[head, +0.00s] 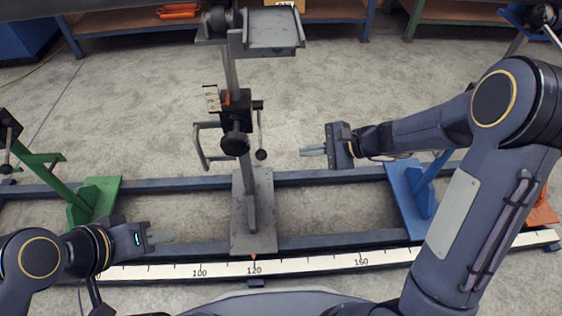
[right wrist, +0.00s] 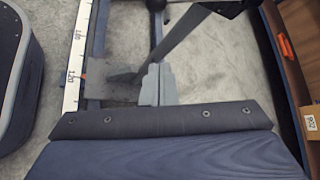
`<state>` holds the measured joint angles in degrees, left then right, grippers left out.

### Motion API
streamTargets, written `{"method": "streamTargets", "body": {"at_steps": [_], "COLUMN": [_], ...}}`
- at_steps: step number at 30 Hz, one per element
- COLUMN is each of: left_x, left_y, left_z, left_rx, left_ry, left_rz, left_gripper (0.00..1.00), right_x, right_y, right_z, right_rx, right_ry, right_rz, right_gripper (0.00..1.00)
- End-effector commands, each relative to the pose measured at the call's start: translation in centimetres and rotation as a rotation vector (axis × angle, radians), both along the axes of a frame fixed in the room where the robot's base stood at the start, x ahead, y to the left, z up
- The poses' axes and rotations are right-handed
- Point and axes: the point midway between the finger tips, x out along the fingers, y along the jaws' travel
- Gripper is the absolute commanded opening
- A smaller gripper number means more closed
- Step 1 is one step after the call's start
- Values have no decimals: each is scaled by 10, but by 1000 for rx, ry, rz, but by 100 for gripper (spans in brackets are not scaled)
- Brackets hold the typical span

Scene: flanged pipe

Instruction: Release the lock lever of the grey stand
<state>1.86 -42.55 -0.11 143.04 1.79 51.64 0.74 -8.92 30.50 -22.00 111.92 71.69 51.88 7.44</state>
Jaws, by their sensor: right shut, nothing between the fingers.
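The grey stand (head: 249,198) rises from the rail in the middle of the head view, with a flat grey bracket on top. A black clamp block with a dark round knob sits on its post. The lock lever (head: 260,134), a thin rod with a black ball end, hangs down at the block's right side. My right gripper (head: 302,152) is shut and empty, to the right of the lever and apart from it. In the right wrist view its fingers (right wrist: 158,78) are together, near the grey post (right wrist: 180,42). My left gripper (head: 174,237) is low, left of the stand's base; its finger gap is unclear.
A grey crank handle (head: 200,150) sticks out left of the post. A green stand (head: 92,200) is at left and a blue stand (head: 412,195) at right on the rails. A scale strip (head: 310,263) runs along the front rail. The floor between lever and right gripper is clear.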

Motion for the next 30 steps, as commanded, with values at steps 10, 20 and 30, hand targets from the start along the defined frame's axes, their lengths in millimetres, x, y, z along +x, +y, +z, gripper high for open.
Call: {"method": "streamTargets", "body": {"at_steps": [10, 20, 30], "left_x": [0, 0, 0], "left_y": [0, 0, 0], "left_z": [-2, -17, -45], "left_rx": [0, 0, 0], "left_ry": [-1, -1, 0], "left_rz": [0, 0, 0], "left_gripper": [32, 32, 32], "right_x": [2, 10, 33], "right_y": [0, 26, 83], "right_z": [-5, -25, -63], "right_rx": [2, 1, 1], "right_ry": [8, 8, 7], "right_rz": [-8, -2, -2], "right_gripper": [0, 0, 0]}}
